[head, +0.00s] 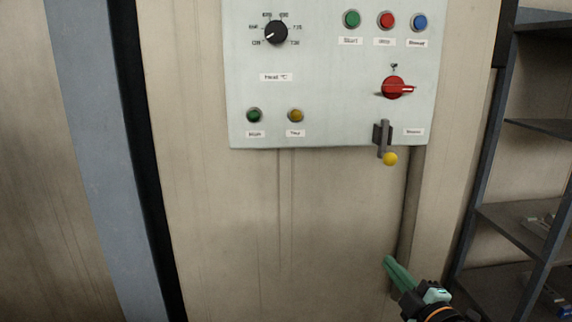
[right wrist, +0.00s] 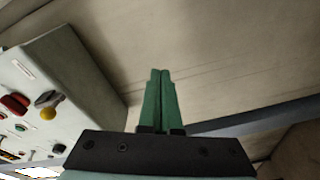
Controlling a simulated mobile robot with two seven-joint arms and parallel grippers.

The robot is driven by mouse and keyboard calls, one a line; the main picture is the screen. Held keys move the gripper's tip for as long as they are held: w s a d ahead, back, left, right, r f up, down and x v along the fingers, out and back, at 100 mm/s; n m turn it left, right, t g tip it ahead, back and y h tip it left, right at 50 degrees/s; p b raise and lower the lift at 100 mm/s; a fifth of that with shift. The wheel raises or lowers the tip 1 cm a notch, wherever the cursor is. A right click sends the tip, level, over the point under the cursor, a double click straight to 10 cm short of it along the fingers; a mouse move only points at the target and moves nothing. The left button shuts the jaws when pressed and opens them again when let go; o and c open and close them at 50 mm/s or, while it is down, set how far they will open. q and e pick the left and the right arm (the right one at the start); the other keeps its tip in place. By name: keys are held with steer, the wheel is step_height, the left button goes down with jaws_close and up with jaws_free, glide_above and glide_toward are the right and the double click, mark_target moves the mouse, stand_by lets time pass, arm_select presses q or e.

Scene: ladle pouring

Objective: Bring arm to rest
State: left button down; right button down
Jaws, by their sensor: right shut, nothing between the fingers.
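My right gripper (head: 388,262) shows at the lower right of the head view, below the control panel (head: 330,85) and apart from it. Its green fingers are together with nothing between them. In the right wrist view the fingers (right wrist: 160,75) point up the picture, closed, in front of the pale wall. The panel (right wrist: 85,75) is to their left there. My left gripper is in neither view.
The panel carries a dial (head: 276,32), several push buttons, a red rotary switch (head: 394,88) and a lever with a yellow knob (head: 390,159) hanging down. A dark shelf rack (head: 520,215) stands at the right. A blue-grey post (head: 95,150) is at the left.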

steer(key=s+a+f+m+g, duration=0.15)
steer(key=s+f+m, duration=0.35)
steer(key=f, duration=0.5)
steer(key=s+a+f+m+g, duration=0.1)
steer(key=s+f+m+g, duration=0.2)
steer(key=s+f, duration=0.6)
steer(key=s+a+f+m+g+h+p, duration=0.1)
steer(key=s+f+m, duration=0.5)
steer(key=s+f, duration=0.8)
steer(key=a+g, duration=0.1)
steer(key=g, duration=0.1)
steer(key=shift+g+h, duration=0.3)
steer(key=shift+g, duration=0.05)
